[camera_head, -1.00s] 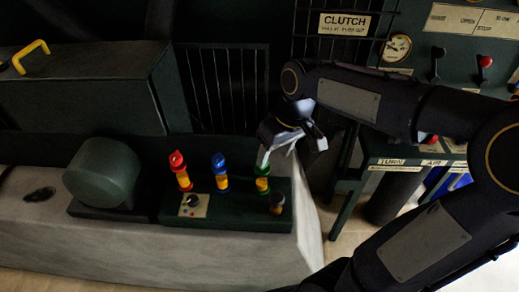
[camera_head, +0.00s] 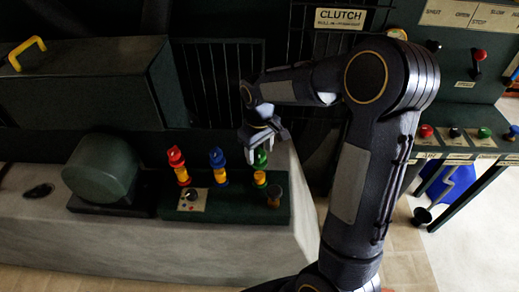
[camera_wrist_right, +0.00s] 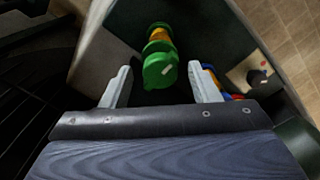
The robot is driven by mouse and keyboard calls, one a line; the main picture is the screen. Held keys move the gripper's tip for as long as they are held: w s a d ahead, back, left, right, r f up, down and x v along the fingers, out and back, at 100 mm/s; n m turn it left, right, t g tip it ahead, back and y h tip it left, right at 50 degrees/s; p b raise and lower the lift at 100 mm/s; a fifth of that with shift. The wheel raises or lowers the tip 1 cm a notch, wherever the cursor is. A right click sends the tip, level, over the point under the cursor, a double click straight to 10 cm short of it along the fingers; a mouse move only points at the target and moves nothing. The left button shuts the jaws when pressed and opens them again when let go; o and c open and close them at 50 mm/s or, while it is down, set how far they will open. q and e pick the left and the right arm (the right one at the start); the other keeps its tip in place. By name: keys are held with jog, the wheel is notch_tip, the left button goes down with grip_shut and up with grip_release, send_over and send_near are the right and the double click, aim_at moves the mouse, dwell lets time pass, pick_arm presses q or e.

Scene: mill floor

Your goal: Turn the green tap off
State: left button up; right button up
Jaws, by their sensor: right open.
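The green tap (camera_head: 260,160) stands on a dark green block, right of the blue tap (camera_head: 218,160) and the red tap (camera_head: 177,160). It has a green top over a yellow band. In the right wrist view the green tap (camera_wrist_right: 160,70) lies ahead, between and beyond the fingertips. My right gripper (camera_head: 265,152) is open, its fingers pointing down at the tap's top; the head view does not show clearly whether they touch it. In the wrist view my right gripper (camera_wrist_right: 160,85) holds nothing. My left gripper is not in view.
A knob plate (camera_head: 192,199) sits in front of the taps, and a dark knob (camera_head: 274,194) stands close in front of the green tap. A rounded green housing (camera_head: 102,168) is at left. A control desk with coloured buttons (camera_head: 455,133) is at right.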

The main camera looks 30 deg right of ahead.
jog(key=shift+f, duration=0.1)
jog(key=c, duration=1)
jog(key=m, duration=0.8)
jog(key=shift+m, duration=0.3)
jog(key=m, duration=0.4)
jog(key=m+p, duration=0.1)
jog(key=m, duration=0.4)
jog(key=shift+p, duration=0.3)
jog(key=shift+m, duration=0.3)
